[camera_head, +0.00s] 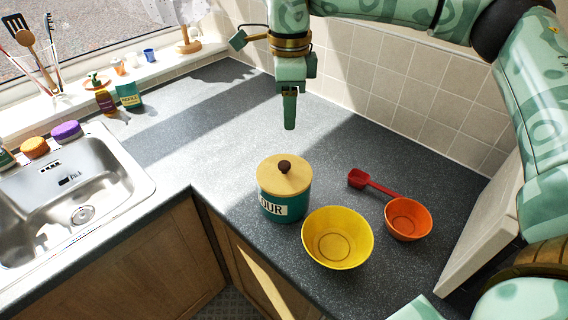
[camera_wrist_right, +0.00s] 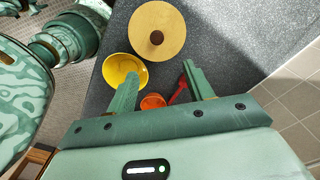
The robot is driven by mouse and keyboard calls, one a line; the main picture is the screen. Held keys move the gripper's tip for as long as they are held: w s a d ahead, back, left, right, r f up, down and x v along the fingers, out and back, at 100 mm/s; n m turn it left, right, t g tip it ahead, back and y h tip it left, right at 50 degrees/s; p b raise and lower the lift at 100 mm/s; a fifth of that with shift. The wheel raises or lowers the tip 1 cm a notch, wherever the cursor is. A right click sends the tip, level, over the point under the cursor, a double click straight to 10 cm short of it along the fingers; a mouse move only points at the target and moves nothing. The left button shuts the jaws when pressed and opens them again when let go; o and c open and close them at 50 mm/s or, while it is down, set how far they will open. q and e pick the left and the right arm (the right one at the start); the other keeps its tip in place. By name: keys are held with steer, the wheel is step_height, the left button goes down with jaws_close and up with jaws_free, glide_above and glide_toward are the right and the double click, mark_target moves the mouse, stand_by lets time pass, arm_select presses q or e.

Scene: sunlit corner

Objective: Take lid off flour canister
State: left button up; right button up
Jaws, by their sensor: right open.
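The flour canister (camera_head: 283,205) is teal with a white label and stands upright on the dark grey counter. Its round wooden lid (camera_head: 268,178) with a dark brown knob (camera_head: 285,167) sits on top; the lid also shows at the top of the right wrist view (camera_wrist_right: 170,20). My right gripper (camera_head: 289,122) is in the air above and behind the canister, pointing down, apart from the lid. In the right wrist view its two fingers (camera_wrist_right: 163,82) are spread with nothing between them in grip. My left gripper is not seen in the head view.
A yellow bowl (camera_head: 350,222) stands close to the canister at its front right. An orange bowl (camera_head: 409,218) and a red scoop (camera_head: 372,184) lie further right. The sink (camera_head: 75,200) is at left. Tiled wall (camera_head: 400,95) rises behind; the counter left of the canister is clear.

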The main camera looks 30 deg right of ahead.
glide_above(284, 163)
step_height(284, 163, down, 5)
steer(key=f, duration=0.1)
steer(key=f+b, duration=0.1)
steer(key=shift+d+f, duration=0.4)
steer(key=shift+s+f, duration=0.1)
steer(key=shift+f, duration=0.35)
steer(key=shift+a+f, duration=0.2)
steer(key=shift+f, duration=0.15)
steer(key=f+b, duration=0.1)
steer(key=f, duration=0.3)
steer(key=shift+a+f, duration=0.15)
steer(key=shift+a, duration=0.05)
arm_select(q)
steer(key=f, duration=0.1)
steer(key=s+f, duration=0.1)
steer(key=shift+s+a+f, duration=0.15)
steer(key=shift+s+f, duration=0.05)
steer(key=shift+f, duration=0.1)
arm_select(e)
steer(key=shift+c, duration=0.3)
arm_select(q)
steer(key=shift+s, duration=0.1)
arm_select(e)
steer(key=c, duration=1)
